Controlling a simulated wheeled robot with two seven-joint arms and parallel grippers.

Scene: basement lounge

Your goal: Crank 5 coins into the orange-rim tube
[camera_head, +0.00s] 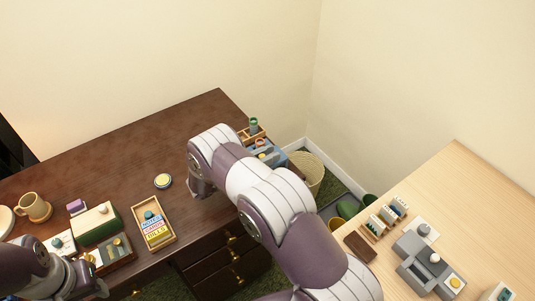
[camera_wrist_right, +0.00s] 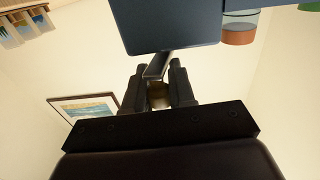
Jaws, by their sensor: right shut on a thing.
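A blue coin machine (camera_head: 268,155) stands at the right end of the dark desk, partly behind my right arm. An orange-rimmed round piece (camera_head: 260,142) shows on it, with a green-rimmed tube (camera_head: 253,125) behind. In the right wrist view, the dark blue body (camera_wrist_right: 165,25) fills the top, with a clear tube (camera_wrist_right: 240,27) at its right. My right gripper (camera_wrist_right: 158,78) is shut on the crank handle (camera_wrist_right: 157,66) below that body; the forearm hides this grip in the head view. My left gripper (camera_head: 92,284) is low at the left, its fingers unclear. I cannot count any coins.
On the desk are a tray with cards (camera_head: 157,232), a yellow-rimmed disc (camera_head: 163,181), a mug (camera_head: 34,207) and a green-and-cream box (camera_head: 95,222). A pale table (camera_head: 470,190) at the right bears a grey machine (camera_head: 425,262). The desk's back middle is clear.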

